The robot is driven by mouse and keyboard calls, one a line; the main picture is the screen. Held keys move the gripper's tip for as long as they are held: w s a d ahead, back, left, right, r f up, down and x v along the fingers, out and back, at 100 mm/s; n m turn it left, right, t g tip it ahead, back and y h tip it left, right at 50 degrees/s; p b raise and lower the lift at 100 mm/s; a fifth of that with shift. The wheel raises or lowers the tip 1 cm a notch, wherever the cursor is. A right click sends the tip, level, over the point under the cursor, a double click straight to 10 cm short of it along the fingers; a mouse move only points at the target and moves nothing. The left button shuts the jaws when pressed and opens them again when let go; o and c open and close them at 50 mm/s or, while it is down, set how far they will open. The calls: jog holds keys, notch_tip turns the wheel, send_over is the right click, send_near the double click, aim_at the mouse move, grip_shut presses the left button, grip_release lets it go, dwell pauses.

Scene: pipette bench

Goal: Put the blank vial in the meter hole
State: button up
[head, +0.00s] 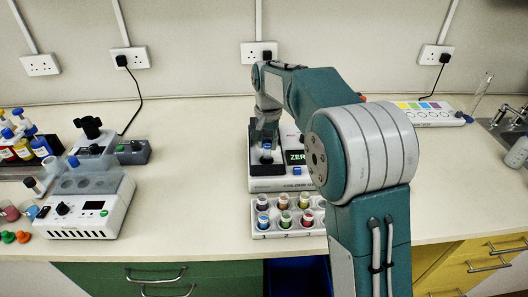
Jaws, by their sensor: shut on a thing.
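The colour meter (262,185) stands mid-bench, a white box with a dark top and a green display (295,157) reading "ZER", its right part hidden by my arm. My gripper (266,145) points down over the left part of the meter's top. It is shut on the blank vial (267,156), which looks small, pale and upright between the fingers. The meter hole is hidden under the gripper and vial. I cannot tell whether the vial's base is inside the hole or just above it.
A white rack (261,234) with several coloured, numbered vials stands directly in front of the meter. A white instrument (85,210) and bottles (24,145) are at left. A strip with coloured patches (430,112) lies back right. Bench between left instrument and meter is clear.

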aim_at(265, 152)
jog(key=shift+w+d+f, duration=0.25)
jog(key=shift+w+f, duration=0.15)
jog(key=shift+f, duration=0.05)
jog(key=f, duration=0.3)
jog(key=shift+w+a+f, duration=0.15)
jog(key=shift+a+f, duration=0.1)
grip_shut()
jog(key=shift+a+f, duration=0.1)
jog(key=shift+a, duration=0.1)
jog(key=o, duration=0.8)
grip_release()
jog(key=shift+c, duration=0.2)
jog(key=shift+o, duration=0.9)
jog(key=shift+d, duration=0.15)
